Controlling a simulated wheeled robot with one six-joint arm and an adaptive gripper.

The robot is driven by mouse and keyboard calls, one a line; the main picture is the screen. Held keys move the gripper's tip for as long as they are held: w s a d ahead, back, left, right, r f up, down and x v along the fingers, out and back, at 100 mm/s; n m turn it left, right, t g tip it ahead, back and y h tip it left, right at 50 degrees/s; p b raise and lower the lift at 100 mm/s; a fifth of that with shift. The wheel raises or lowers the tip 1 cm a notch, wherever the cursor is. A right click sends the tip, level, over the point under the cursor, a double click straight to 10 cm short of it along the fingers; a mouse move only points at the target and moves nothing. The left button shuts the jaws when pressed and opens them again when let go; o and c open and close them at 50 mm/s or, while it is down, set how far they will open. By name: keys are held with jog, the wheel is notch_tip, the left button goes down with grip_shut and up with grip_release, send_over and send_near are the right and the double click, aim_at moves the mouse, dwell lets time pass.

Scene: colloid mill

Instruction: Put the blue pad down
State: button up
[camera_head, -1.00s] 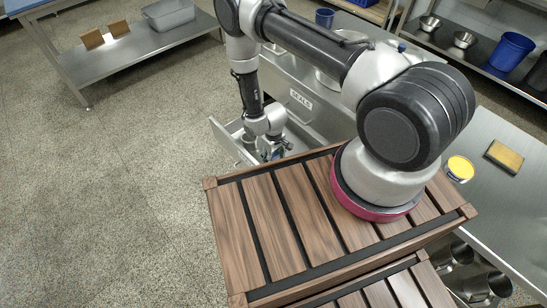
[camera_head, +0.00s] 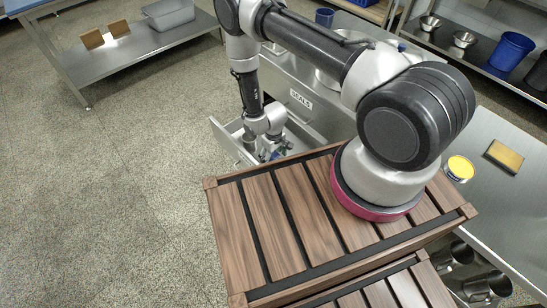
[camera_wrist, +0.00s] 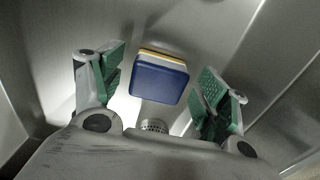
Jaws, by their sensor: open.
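The blue pad (camera_wrist: 160,82) is a rounded square with a thin yellow and white edge behind its blue face. In the wrist view it sits between my gripper's green-padded fingers (camera_wrist: 163,85), with a gap on both sides. My gripper is open and not holding it. In the head view my gripper (camera_head: 268,150) reaches down into the open metal drawer (camera_head: 228,143). There the pad is mostly hidden by the fingers. I cannot tell exactly how the pad rests on the drawer floor.
The drawer's metal walls stand close around my gripper. A label reading SEALS (camera_head: 301,99) is on the cabinet front. A yellow sponge-like block (camera_head: 504,156) and a yellow-topped container (camera_head: 459,168) are on the counter at right.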

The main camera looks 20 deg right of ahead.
notch_tip(320, 180, up, 11)
notch_tip(320, 180, up, 16)
jog(key=m+t, duration=0.1)
send_over(274, 156)
jog(key=w+d, duration=0.1)
jog(key=w, duration=0.4)
jog(key=s+d+r+m+t, duration=0.1)
jog(key=d+r, duration=0.2)
jog(key=r, duration=0.7)
jog(key=d+r, duration=0.2)
jog(key=r, duration=0.8)
jog(key=s+d+r+m+t, duration=0.1)
jog(key=s+d+r, duration=0.2)
jog(key=s+r, duration=0.3)
jog(key=s+d+r, duration=0.2)
jog(key=s+r, duration=0.2)
jog(key=r, duration=0.4)
jog(key=s+d+r, duration=0.1)
jog(key=s+r, duration=0.2)
jog(key=s, duration=0.4)
jog(key=s+d+r+m+t, duration=0.1)
jog(key=s+d+r, duration=0.1)
jog(key=s, duration=0.5)
jog(key=shift+s+d+r+m, duration=0.2)
jog(key=shift+s+r+m, duration=0.15)
jog(key=shift+r, duration=0.5)
jog(key=shift+c, duration=0.2)
